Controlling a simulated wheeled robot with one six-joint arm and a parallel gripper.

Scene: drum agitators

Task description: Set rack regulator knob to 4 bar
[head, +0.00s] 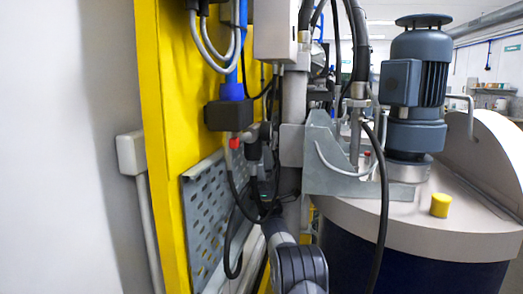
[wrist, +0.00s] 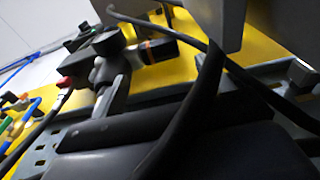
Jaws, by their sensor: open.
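The regulator appears in the wrist view as a dark assembly (wrist: 108,43) at upper left, in front of yellow. A dark cylinder with an orange band (wrist: 157,50), possibly its knob, points right; I cannot read a setting or pressure. A red fitting (wrist: 65,83) sits at its left and also shows in the head view (head: 235,142), under a black box (head: 228,115). My gripper (head: 262,180) is dark and partly hidden behind cables, below and right of the red fitting. It is open and appears apart from the regulator. Its fingertips are hard to make out.
Black cables (head: 240,205) loop close around my arm. A grey perforated panel (head: 205,215) is on the left by the yellow frame (head: 172,100). A drum (head: 400,225) with a motor (head: 415,90) and a grey bracket (head: 345,180) crowd the right.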

